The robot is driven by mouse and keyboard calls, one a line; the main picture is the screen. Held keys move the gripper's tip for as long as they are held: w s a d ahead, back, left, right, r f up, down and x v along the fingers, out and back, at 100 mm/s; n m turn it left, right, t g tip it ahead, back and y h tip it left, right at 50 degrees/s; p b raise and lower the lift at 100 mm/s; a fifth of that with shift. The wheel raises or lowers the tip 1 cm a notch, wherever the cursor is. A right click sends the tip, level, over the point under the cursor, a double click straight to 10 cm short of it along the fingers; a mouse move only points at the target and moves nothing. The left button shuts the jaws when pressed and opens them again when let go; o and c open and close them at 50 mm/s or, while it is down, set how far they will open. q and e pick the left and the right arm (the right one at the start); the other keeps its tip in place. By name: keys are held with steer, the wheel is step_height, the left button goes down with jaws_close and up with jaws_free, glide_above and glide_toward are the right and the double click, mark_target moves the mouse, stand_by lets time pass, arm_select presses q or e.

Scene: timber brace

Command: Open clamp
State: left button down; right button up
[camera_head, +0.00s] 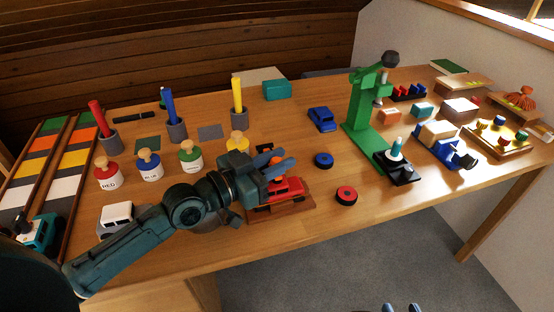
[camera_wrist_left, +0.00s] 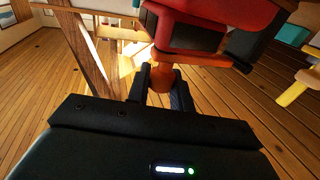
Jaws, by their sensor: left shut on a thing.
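A red toy truck (camera_head: 288,188) sits on a brown wooden base (camera_head: 293,207) near the front edge of the table. In the left wrist view the red body (camera_wrist_left: 205,28) fills the upper part, with an orange clamp handle (camera_wrist_left: 162,78) below it. My left gripper (camera_head: 278,167) reaches in from the left beside the truck. In the wrist view its fingers (camera_wrist_left: 160,88) are shut on the orange handle. The gripper hides much of the clamp in the head view. My right gripper (camera_head: 401,308) shows only as two separated blue fingertips at the bottom edge, away from the table.
Two round pucks (camera_head: 323,160) and (camera_head: 346,195) lie right of the truck. A white van (camera_head: 118,217) and several knobbed weights (camera_head: 150,165) stand left. A green press (camera_head: 362,110) stands further right. Bare table lies between the pucks and the press.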

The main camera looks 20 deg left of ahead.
arm_select(q)
steer(key=shift+r, duration=0.1)
arm_select(e)
steer(key=shift+r, duration=0.25)
